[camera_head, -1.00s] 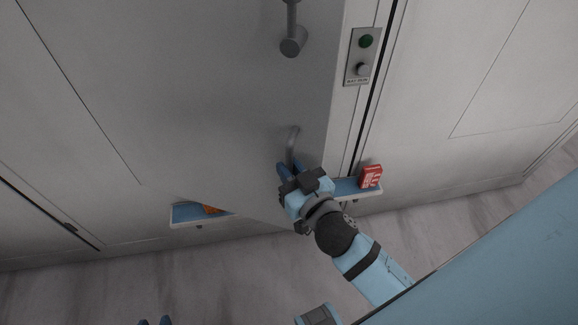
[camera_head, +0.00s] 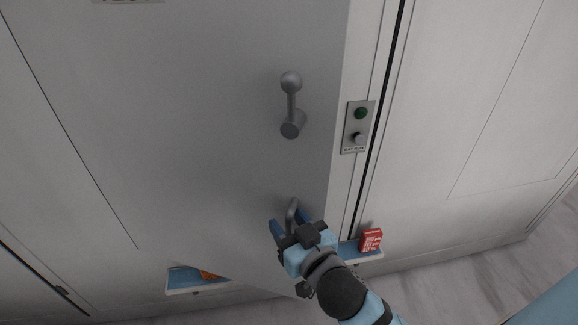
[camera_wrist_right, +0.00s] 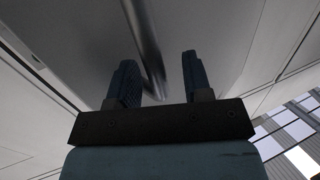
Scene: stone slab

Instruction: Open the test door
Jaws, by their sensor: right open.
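The test door (camera_head: 190,150) is a pale grey panel that fills the middle of the head view. Its lower right edge appears to stand out from the frame. A grey lever with a ball end (camera_head: 291,105) is mounted higher on the door. Below it is a curved grey handle (camera_head: 292,211). My right gripper (camera_head: 289,222) is open at this lower handle, with one blue finger on each side of it. In the right wrist view the handle bar (camera_wrist_right: 143,45) runs between the two spread fingers. Contact cannot be told. My left gripper is not in view.
A plate with a green button and a knob (camera_head: 357,127) is on the frame to the right. A blue shelf (camera_head: 190,284) runs low behind the door, bearing a red box (camera_head: 370,240) at right and something orange (camera_head: 208,275) at left.

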